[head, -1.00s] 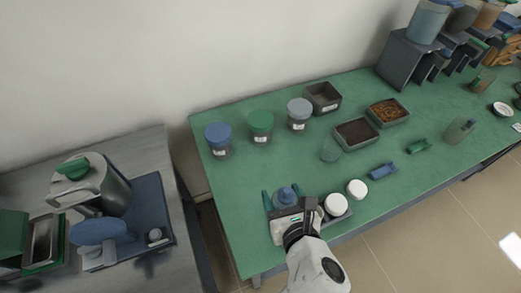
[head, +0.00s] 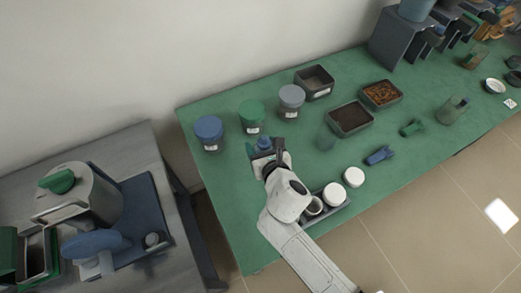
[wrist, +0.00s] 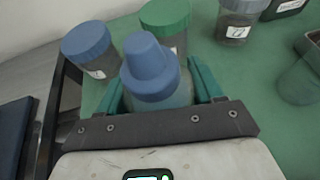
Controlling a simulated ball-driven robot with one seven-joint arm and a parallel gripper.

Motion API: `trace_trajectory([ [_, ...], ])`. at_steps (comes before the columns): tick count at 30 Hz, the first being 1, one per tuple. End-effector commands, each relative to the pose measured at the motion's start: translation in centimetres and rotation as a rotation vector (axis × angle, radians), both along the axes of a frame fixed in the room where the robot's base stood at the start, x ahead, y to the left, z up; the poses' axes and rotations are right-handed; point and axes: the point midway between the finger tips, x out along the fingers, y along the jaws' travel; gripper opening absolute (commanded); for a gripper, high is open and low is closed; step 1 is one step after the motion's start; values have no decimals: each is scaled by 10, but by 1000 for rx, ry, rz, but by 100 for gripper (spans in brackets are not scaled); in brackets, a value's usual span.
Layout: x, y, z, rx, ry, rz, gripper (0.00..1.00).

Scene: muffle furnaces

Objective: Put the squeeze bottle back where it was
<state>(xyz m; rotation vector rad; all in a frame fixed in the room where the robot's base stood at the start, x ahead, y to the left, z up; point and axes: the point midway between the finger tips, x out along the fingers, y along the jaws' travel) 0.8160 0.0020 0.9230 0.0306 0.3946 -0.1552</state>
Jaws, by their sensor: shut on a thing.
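The squeeze bottle (wrist: 152,75) has a blue stepped cap and a translucent bluish body. My gripper (wrist: 158,92) is shut on it, with one green finger on each side of the body in the wrist view. In the head view the bottle's blue top (head: 264,143) shows just beyond my gripper (head: 262,152), in front of the row of lidded jars. The bottle looks upright. Its base is hidden, so I cannot tell whether it touches the green table (head: 225,185).
Jars with blue (head: 209,132), green (head: 252,114) and grey (head: 291,100) lids stand close behind the bottle. A beaker (head: 325,139) is to its right. A tray (head: 344,204) and white-lidded jar (head: 353,177) are near the front edge.

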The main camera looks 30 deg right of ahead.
Motion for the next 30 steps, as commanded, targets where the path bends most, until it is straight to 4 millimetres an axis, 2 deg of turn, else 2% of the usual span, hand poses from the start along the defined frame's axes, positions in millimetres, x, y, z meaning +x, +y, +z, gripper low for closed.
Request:
trace_trajectory([
  [3, 11, -3, -13, 0, -2, 0, 0],
  [10, 20, -5, -24, 0, -2, 1, 0],
  [16, 20, -5, -53, 0, -1, 0, 0],
  [28, 19, -5, -57, 0, -2, 1, 0],
  [29, 19, -5, -58, 0, -1, 1, 67],
  [30, 19, -5, -57, 0, -1, 1, 71],
])
